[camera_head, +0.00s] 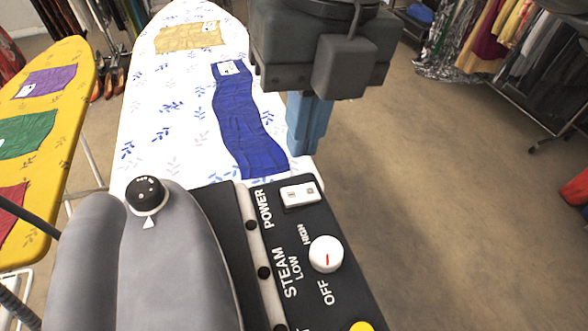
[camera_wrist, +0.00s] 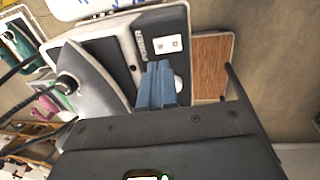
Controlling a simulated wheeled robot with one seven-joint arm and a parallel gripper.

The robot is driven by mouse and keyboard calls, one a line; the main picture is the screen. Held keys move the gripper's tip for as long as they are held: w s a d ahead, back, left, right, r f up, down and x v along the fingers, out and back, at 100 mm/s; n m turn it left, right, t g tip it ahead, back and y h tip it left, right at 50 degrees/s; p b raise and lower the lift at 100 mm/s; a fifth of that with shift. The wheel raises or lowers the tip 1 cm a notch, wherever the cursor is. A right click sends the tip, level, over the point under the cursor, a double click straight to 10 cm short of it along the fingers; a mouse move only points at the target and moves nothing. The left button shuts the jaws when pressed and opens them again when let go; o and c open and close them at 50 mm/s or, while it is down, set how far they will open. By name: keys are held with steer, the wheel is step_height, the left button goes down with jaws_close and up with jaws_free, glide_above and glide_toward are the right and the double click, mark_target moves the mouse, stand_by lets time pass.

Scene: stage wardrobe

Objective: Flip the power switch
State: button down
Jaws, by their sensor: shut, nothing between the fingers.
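In the wrist view the switch (camera_wrist: 167,45) shows beyond my fingertips. My gripper (camera_head: 303,150) has blue fingers, which are shut and empty. In the head view the fingertips appear just above the switch in the picture; no contact shows. In the wrist view the fingers (camera_wrist: 156,68) overlap the panel beside a white knob (camera_wrist: 178,84). I cannot tell the fingertips' exact height over the panel, or which way the rocker is tipped.
A white steam dial (camera_head: 326,254) and a yellow button (camera_head: 361,327) sit on the panel. A grey iron (camera_head: 170,270) stands left of it. A white ironing board (camera_head: 180,120) with a blue cloth (camera_head: 243,125) lies beyond. Floor at right is clear up to clothes racks.

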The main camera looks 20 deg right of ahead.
mark_target(293, 194)
steer(key=f, duration=0.4)
steer(key=a+f, duration=0.1)
steer(key=f, duration=0.1)
steer(key=shift+f, duration=0.4)
steer(key=shift+f, duration=0.1)
steer(key=shift+a+f, duration=0.15)
steer(key=shift+f, duration=0.15)
steer(key=shift+r, duration=0.15)
steer(key=shift+d, duration=0.9)
steer(key=shift+r, duration=0.25)
